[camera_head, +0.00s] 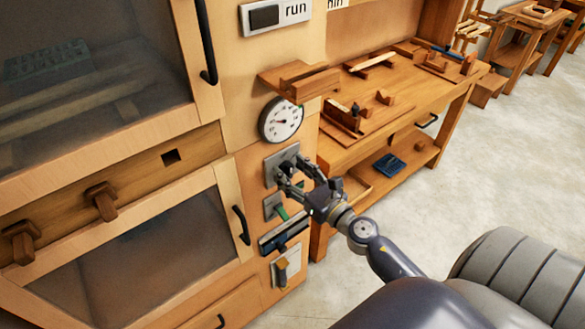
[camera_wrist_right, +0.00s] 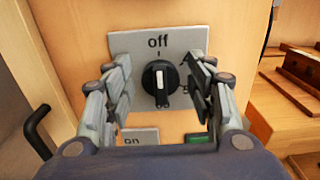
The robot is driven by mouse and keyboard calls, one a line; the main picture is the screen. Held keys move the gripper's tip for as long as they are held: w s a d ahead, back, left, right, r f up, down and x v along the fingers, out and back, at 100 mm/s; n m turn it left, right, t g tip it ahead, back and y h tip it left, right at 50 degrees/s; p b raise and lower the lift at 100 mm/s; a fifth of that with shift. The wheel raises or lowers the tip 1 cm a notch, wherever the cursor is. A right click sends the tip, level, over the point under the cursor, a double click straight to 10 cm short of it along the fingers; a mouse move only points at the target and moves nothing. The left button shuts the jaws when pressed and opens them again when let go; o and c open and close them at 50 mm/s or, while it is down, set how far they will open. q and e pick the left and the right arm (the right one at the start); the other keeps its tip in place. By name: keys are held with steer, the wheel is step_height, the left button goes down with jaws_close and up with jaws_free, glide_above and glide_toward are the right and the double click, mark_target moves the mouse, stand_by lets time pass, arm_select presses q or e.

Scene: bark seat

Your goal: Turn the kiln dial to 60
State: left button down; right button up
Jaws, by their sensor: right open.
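A round black knob (camera_wrist_right: 159,84) sits on a pale square plate (camera_wrist_right: 125,42) marked "off" above it, with a small tick below the word. The plate also shows in the head view (camera_head: 271,172), where my gripper hides most of the knob. My right gripper (camera_head: 291,174) is open in front of it. In the right wrist view my right gripper (camera_wrist_right: 159,72) has a finger on each side of the knob, with gaps between. A round white gauge (camera_head: 281,120) is above the plate; its numbers are too small to read.
Below the knob are a green-handled switch (camera_head: 282,212), a dark blue bar-like part (camera_head: 284,236) and another lever plate (camera_head: 286,268). A small wooden shelf (camera_head: 300,80) juts out above the gauge. A workbench (camera_head: 345,153) stands close on the right.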

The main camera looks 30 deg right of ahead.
steer(key=shift+w, duration=0.15)
steer(key=c, duration=0.9)
